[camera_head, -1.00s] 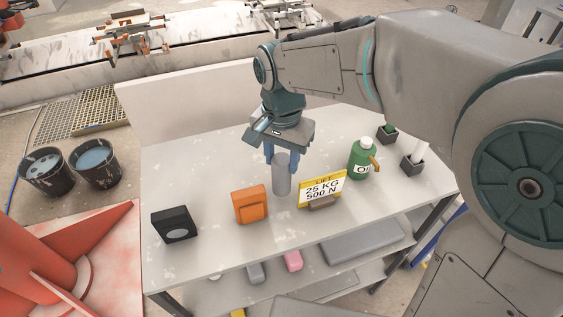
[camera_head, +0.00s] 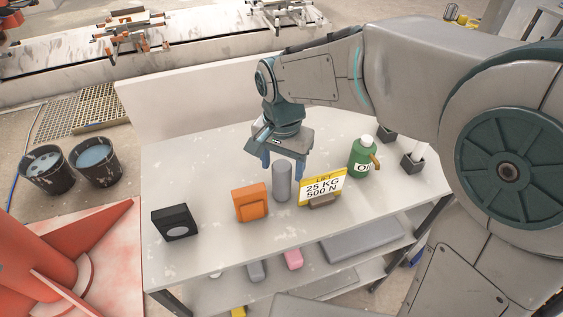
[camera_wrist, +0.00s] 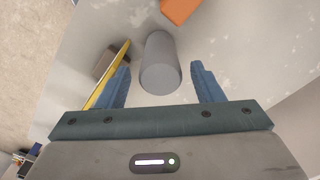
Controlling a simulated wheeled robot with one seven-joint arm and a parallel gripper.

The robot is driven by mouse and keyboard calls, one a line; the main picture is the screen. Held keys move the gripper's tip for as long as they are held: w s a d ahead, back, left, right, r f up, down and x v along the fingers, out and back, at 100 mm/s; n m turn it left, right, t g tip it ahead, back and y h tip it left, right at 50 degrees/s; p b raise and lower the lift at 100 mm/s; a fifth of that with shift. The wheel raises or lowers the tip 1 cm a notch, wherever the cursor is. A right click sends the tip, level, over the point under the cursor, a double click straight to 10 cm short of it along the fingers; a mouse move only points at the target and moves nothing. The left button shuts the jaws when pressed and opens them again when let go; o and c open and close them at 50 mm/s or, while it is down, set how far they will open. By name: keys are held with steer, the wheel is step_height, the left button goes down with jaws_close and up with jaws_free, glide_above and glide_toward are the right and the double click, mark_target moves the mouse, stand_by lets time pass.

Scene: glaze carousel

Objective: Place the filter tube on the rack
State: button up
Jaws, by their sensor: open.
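A plain grey cylinder (camera_head: 282,182), which looks like the filter tube, stands upright on the pale top of the shelved bench (camera_head: 215,255). That bench looks like the rack. My gripper (camera_head: 283,162) is open and empty, just behind and above the tube.
A yellow lift sign (camera_head: 322,187) stands close right of the tube, an orange block (camera_head: 251,202) close left. A black box (camera_head: 174,222) is further left, a green bottle (camera_head: 361,158) further right. The bench front is clear.

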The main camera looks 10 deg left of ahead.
step_height(320, 180, up, 12)
steer(key=shift+r, duration=0.15)
steer(key=s+d+f+n+t, duration=0.1)
steer(key=s+d+f, duration=0.1)
steer(key=d, duration=0.6)
steer(key=s+d+f+t, duration=0.1)
steer(key=s+d+f, duration=0.2)
steer(key=d, duration=0.5)
steer(key=s+d+f+n+t, duration=0.1)
steer(key=s+d+f, duration=0.2)
steer(key=d, duration=0.6)
steer(key=shift+f+n, duration=0.3)
steer(key=shift+f, duration=0.5)
steer(key=c, duration=0.5)
steer(key=shift+a, duration=0.2)
